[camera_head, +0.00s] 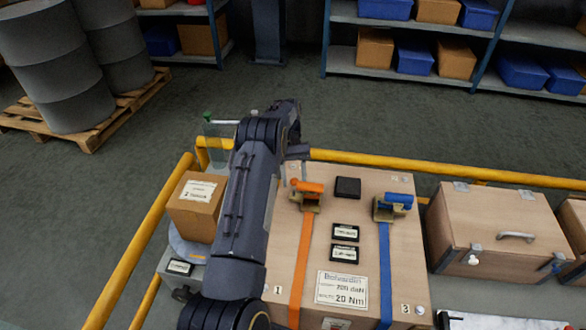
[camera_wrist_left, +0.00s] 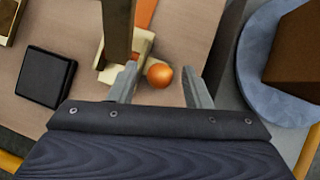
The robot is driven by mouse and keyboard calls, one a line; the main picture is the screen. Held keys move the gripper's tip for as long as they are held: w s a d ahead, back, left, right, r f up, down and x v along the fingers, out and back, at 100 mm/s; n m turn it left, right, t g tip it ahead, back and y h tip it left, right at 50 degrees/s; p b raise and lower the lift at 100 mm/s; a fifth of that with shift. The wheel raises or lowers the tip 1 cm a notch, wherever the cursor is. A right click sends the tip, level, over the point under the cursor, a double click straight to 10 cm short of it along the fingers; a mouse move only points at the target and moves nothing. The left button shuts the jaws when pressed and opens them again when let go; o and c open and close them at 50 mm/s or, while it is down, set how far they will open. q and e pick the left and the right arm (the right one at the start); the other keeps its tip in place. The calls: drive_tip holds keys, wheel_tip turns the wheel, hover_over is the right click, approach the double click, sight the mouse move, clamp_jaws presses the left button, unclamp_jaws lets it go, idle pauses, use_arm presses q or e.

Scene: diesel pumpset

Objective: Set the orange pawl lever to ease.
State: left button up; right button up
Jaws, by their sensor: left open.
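The orange pawl lever (camera_head: 308,186) is on a tan ratchet (camera_head: 305,203) at the far end of the orange strap (camera_head: 301,265), on top of a wooden crate (camera_head: 270,283). In the left wrist view, a round orange knob (camera_wrist_left: 159,75) shows beside the pale ratchet body (camera_wrist_left: 110,74). My left gripper (camera_wrist_left: 160,69) is open, with one finger on each side of the knob; contact cannot be told. In the head view my left arm comes over the crate's left side and hides most of its gripper. My right gripper is not in view.
A blue lever (camera_head: 398,198) and blue strap (camera_head: 384,270) are to the right. Black plates (camera_head: 348,187) lie between the straps. A cardboard box (camera_head: 197,205) and a green-capped bottle (camera_head: 215,145) stand left. Yellow rails (camera_head: 400,165) edge the area. A latched wooden case (camera_head: 490,230) is right.

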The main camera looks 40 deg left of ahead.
sight(294, 178)
use_arm(q)
drive_tip(key=p+v, duration=0.2)
drive_tip(key=v, duration=0.3)
drive_tip(key=shift+r, duration=0.25)
drive_tip(key=shift+w+a+r+p, duration=0.2)
drive_tip(key=shift+a+r+p, duration=0.15)
drive_tip(key=shift+p, duration=0.4)
